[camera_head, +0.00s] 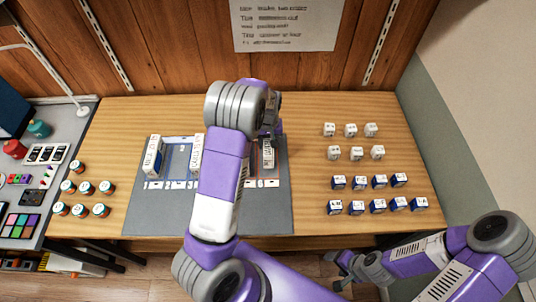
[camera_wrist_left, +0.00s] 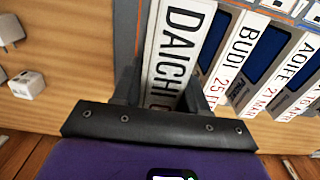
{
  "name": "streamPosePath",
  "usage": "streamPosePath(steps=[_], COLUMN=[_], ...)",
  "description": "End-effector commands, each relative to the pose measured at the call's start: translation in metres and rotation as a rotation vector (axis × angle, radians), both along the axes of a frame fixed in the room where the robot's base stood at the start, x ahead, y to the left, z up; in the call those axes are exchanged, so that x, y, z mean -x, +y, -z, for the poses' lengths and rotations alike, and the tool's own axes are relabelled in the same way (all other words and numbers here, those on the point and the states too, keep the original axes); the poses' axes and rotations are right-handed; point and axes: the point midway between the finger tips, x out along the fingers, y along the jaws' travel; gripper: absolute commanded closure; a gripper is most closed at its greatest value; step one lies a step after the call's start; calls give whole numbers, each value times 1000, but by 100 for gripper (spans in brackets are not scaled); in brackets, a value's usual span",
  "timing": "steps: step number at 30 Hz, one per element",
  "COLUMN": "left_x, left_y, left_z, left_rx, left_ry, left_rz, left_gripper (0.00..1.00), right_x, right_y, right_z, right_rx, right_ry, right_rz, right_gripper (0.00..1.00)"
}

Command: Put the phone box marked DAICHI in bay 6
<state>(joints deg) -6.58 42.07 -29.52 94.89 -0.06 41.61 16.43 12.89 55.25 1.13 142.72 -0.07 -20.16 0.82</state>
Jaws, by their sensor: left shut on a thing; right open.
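The white phone box marked DAICHI (camera_wrist_left: 180,45) stands upright between the fingers of my left gripper (camera_wrist_left: 155,95), which is shut on it. Its lower lettering is partly hidden by the gripper. In the head view the box (camera_head: 268,154) is at the right end of the row of bays (camera_head: 178,160) on the grey mat, beside an orange line. My left arm hides the middle bays. My right gripper (camera_head: 341,270) is open and empty, in front of the table.
Boxes marked BUDI (camera_wrist_left: 238,50) and AOIFE (camera_wrist_left: 290,72) stand beside DAICHI. Two white boxes (camera_head: 153,155) (camera_head: 196,154) show left of my arm. White chargers (camera_head: 350,130) and blue-and-white blocks (camera_head: 375,206) stand on the right, lidded jars (camera_head: 87,188) on the left.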

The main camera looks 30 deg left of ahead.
Motion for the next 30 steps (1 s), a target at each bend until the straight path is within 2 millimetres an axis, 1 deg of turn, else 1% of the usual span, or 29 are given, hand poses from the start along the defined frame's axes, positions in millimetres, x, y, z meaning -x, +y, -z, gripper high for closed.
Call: streamPosePath(steps=[1,3,8,13,15,22,26,27,30], left_x=[0,0,0,0,0,-1,-1,0,0], left_y=[0,0,0,0,0,0,0,0,0], left_z=[10,19,29,53,60,61,65,65,64], left_rx=[0,0,0,-1,-1,0,0,0,0], left_ry=[1,0,-1,1,-2,-4,-4,-2,-2], left_rz=[1,2,2,2,2,2,3,3,3], left_gripper=[99,99,99,99,99,99,99,56,40], right_x=[0,0,0,0,0,0,0,0,0], right_y=[0,0,0,0,0,0,0,0,0], right_z=[2,3,4,8,9,8,11,12,11], right_rx=[0,0,0,0,0,0,0,0,0], right_ry=[0,0,0,0,0,0,0,0,0], right_rz=[0,0,0,0,0,0,0,0,0], right_gripper=[32,32,32,32,32,32,32,32,32])
